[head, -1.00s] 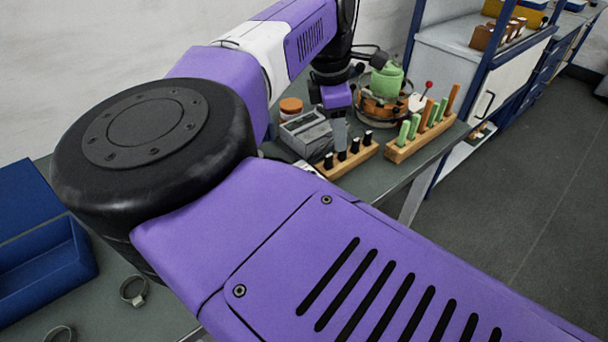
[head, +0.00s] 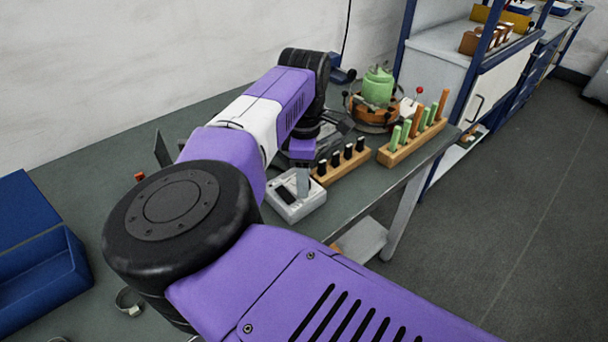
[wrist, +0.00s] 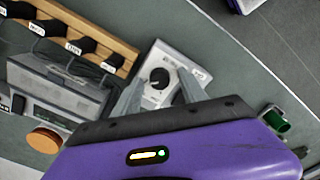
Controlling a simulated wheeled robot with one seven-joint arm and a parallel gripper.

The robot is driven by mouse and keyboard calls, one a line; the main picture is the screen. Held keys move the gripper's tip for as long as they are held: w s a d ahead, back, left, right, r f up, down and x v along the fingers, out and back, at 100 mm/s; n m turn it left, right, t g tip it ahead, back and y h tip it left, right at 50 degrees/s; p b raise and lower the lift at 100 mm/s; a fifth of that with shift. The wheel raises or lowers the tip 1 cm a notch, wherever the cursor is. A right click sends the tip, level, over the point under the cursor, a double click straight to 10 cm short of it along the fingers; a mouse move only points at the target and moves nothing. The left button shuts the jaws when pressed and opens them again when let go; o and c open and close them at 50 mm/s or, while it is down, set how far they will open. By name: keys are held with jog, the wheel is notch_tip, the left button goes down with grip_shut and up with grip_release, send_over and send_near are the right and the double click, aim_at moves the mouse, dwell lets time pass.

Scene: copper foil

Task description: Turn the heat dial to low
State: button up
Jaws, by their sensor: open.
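The heat dial (wrist: 159,78) is a round black knob with a white mark, on top of a small pale box (wrist: 172,62). My gripper (wrist: 158,82) is open and empty in the wrist view. Its two grey fingers point at the box, one on each side of the dial; whether they touch it I cannot tell. In the head view my gripper (head: 303,185) points down over the box. The dial's markings are too small to read.
A wooden rack with black-topped pegs (head: 341,163) stands close beside the box. A grey device (wrist: 60,88) and an orange-lidded jar (wrist: 44,140) lie left in the wrist view. Another peg rack (head: 413,142) and a green pot (head: 378,87) stand farther back.

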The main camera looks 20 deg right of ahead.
grip_shut()
jog(key=shift+n, duration=0.4)
jog(key=n, duration=0.3)
jog(key=shift+n, duration=0.4)
jog(key=n, duration=0.4)
jog(key=shift+n+b, duration=0.3)
jog(key=n, duration=0.8)
jog(key=shift+n, duration=0.3)
